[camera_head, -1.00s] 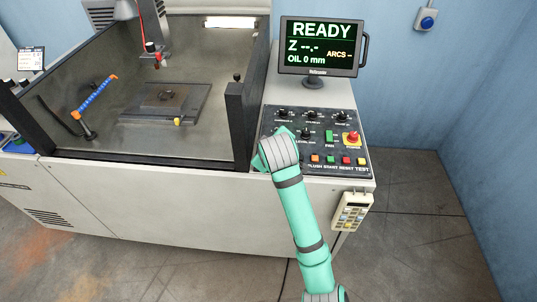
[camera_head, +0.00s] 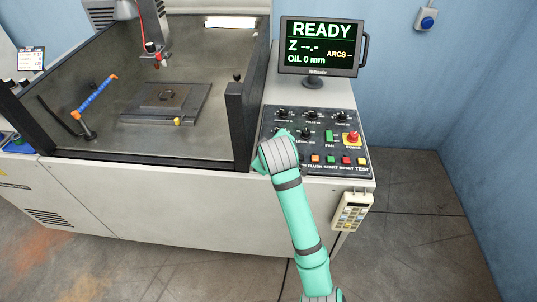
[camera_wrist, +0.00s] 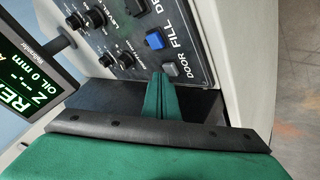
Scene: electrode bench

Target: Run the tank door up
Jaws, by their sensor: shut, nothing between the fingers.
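The tank (camera_head: 222,148) is on the left in the head view, with dark posts at its front corners. I see straight into it between the posts; I cannot tell whether a clear door pane stands there. The grey DOOR button (camera_wrist: 170,69) sits at the end of the button row in the wrist view, beside the blue FILL button (camera_wrist: 155,40). My gripper (camera_wrist: 160,78) is shut and empty, its green fingertips close to the DOOR button. I cannot tell whether they touch it. In the head view my arm hides the fingers and that button.
The control panel (camera_head: 316,137) carries several knobs, coloured buttons and a red stop knob (camera_head: 352,139). The monitor (camera_head: 320,46) behind it reads READY and OIL 0 mm. A handheld pendant (camera_head: 352,212) hangs at the front right. The floor on the right is clear.

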